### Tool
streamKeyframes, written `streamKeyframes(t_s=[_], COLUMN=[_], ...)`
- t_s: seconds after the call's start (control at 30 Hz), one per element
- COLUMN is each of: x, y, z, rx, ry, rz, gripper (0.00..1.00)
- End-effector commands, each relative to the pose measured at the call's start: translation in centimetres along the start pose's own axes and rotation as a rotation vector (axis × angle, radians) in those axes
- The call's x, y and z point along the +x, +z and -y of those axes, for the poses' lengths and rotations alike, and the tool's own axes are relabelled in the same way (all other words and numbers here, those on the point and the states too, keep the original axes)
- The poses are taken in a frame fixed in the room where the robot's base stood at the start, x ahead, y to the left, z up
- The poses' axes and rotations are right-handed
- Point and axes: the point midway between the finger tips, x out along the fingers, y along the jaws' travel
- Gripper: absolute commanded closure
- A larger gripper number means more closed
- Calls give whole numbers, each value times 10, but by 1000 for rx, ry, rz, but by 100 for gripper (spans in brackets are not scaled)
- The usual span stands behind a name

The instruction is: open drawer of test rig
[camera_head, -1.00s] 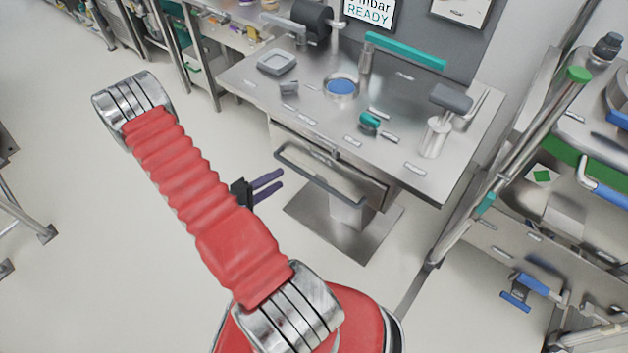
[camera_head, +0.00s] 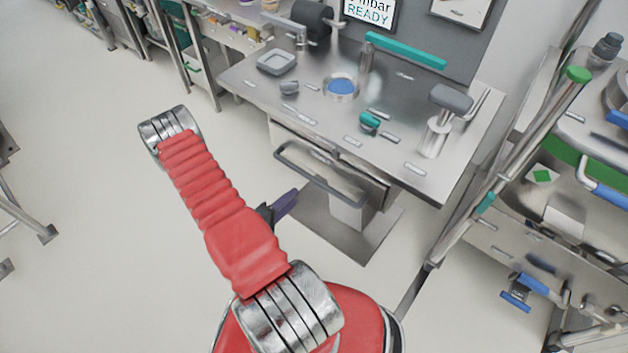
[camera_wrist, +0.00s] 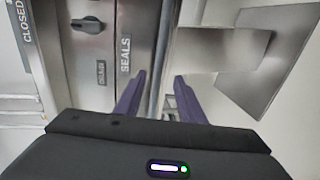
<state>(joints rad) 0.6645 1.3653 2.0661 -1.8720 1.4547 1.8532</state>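The test rig (camera_head: 310,110) is a steel bench. Its drawer (camera_head: 335,172) is under the top, with a long grey bar handle (camera_head: 318,181) across the front. It looks shut or nearly so. My gripper (camera_head: 292,196) is at the handle's lower left, partly hidden by my red arm. In the wrist view, my gripper (camera_wrist: 160,75) has two purple fingers spread apart. The grey handle bar (camera_wrist: 164,40) runs upright in the picture, in line with the gap between them. I cannot tell whether it is inside the gap or beyond the tips.
The rig's pedestal (camera_head: 348,212) and base plate stand below the drawer. A steel cart (camera_head: 570,215) with blue handles is at right. Open floor (camera_head: 90,240) lies at left.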

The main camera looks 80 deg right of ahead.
Motion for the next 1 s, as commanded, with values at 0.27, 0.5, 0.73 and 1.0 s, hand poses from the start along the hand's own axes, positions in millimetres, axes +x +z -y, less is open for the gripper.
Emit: streamKeyframes(t_s=[0.27,0.5,0.73,1.0], x=[20,46,72,104], y=[0,1,1,1], z=[0,0,0,0], rx=[1,1,1,1], ry=[0,-1,0,0], rz=[2,3,3,3], gripper=[64,64,64,64])
